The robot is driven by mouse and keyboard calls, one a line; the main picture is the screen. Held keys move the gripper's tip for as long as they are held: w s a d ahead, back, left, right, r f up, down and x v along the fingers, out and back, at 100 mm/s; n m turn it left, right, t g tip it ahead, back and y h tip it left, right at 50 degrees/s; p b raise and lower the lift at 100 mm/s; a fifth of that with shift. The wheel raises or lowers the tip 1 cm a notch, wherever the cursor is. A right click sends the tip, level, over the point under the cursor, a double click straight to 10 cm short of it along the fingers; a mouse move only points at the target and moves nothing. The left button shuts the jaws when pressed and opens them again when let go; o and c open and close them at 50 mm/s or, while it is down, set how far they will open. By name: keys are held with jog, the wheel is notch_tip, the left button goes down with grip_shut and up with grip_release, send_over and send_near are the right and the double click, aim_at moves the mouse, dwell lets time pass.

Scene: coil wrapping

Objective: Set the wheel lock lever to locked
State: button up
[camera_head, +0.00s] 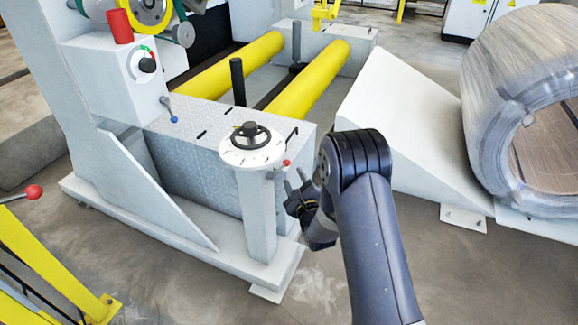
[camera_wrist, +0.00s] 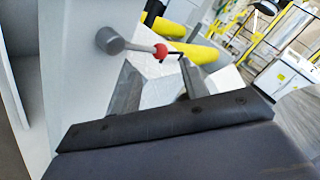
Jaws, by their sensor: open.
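The wheel lock lever is a short grey rod with a red ball knob (camera_head: 286,162), on the side of the pale pedestal just below the black handwheel (camera_head: 249,136). In the wrist view its grey hub (camera_wrist: 110,40) is on the pedestal side and the rod runs right to the red knob (camera_wrist: 160,51). My gripper (camera_head: 297,180) is open, just below and right of the knob. In the wrist view the knob appears between the two dark fingertips (camera_wrist: 155,68), near their ends. I cannot tell whether a finger touches it. Any lock markings are unreadable.
The pedestal (camera_head: 256,215) stands close left of my gripper. A blue-knobbed lever (camera_head: 173,118) and a dial panel (camera_head: 147,64) are further left. Yellow rollers (camera_head: 312,80) lie behind. A white ramp (camera_head: 405,125) and wrapped coil (camera_head: 500,85) are right. Bare floor lies in front.

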aim_at(288, 165)
jog(key=b+x, duration=0.1)
jog(key=x, duration=0.7)
jog(key=shift+w+a, duration=0.1)
jog(key=shift+w, duration=0.2)
jog(key=shift+c, duration=0.4)
grip_shut()
